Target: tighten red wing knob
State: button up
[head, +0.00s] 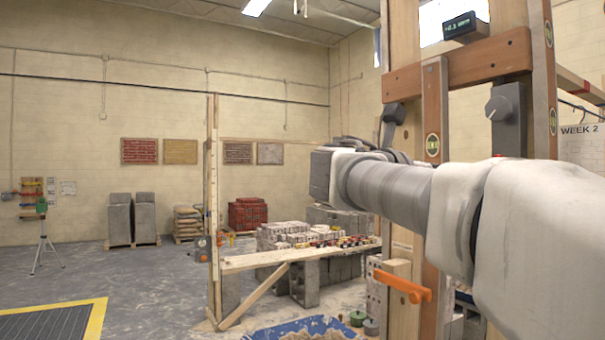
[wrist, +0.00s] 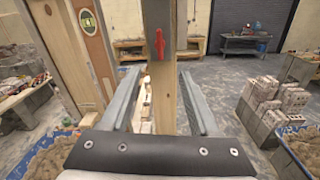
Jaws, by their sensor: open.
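My gripper (wrist: 158,78) is open, with one finger on each side of the post in the picture. The knob appears beyond and above the fingertips, and nothing is held. I cannot tell whether the fingers touch the post.
A wider timber with a green level vial (wrist: 88,22) stands close on the left in the wrist view. Stacked blocks (wrist: 285,98) and a blue tub (wrist: 300,150) are at right. In the head view an orange handle (head: 403,286) sticks out below my arm. Open floor lies at left.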

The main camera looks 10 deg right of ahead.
jog(key=p+x, duration=0.4)
jog(key=x, duration=1.3)
jog(key=shift+w+d, duration=0.1)
jog(key=shift+d, duration=0.05)
grip_shut()
